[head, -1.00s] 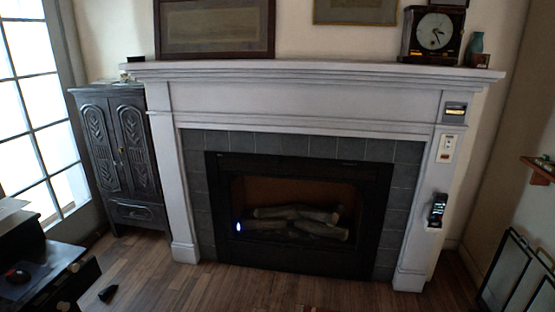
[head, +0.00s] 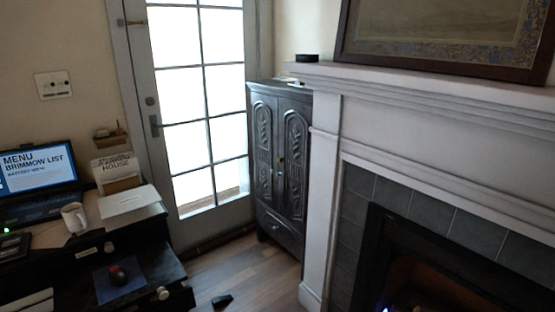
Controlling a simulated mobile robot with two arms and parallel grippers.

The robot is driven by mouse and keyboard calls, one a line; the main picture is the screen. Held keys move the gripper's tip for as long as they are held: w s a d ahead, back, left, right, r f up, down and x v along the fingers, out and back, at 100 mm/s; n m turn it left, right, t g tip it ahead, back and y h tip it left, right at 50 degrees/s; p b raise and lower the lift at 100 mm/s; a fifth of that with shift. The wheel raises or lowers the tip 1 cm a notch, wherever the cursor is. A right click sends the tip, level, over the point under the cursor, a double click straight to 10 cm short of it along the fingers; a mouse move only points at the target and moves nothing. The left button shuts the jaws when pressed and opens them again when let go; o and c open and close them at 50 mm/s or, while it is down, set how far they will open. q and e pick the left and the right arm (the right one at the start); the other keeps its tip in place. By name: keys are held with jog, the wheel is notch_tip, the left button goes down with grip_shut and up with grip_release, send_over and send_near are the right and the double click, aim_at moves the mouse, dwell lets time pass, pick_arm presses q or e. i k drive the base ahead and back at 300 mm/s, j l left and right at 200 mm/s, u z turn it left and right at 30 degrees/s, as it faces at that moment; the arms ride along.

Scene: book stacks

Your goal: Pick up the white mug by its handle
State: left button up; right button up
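A white mug (head: 75,218) stands upright on the desk (head: 140,222) at the left of the head view, between the laptop and a pale flat item. A handle seems to show on its right side, but it is small. Neither of my grippers is in view.
A laptop (head: 40,175) with a lit screen stands behind the mug. A box marked "HOUSE" (head: 116,173) stands nearby. An open drawer (head: 150,270) holds a dark mouse. A black object (head: 222,301) lies on the wood floor. A dark cabinet (head: 280,165) and a white fireplace mantel (head: 430,90) stand right.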

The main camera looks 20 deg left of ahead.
aim_at(74, 215)
jog(key=i+u, duration=0.2)
jog(key=u, duration=0.25)
jog(key=i+u, duration=0.2)
jog(key=u, duration=0.25)
jog(key=i+u, duration=0.2)
jog(key=u, duration=0.25)
jog(key=i+l+u, duration=0.15)
jog(key=u, duration=0.3)
jog(key=i+l+u, duration=0.15)
jog(key=u, duration=0.3)
jog(key=l, duration=0.1)
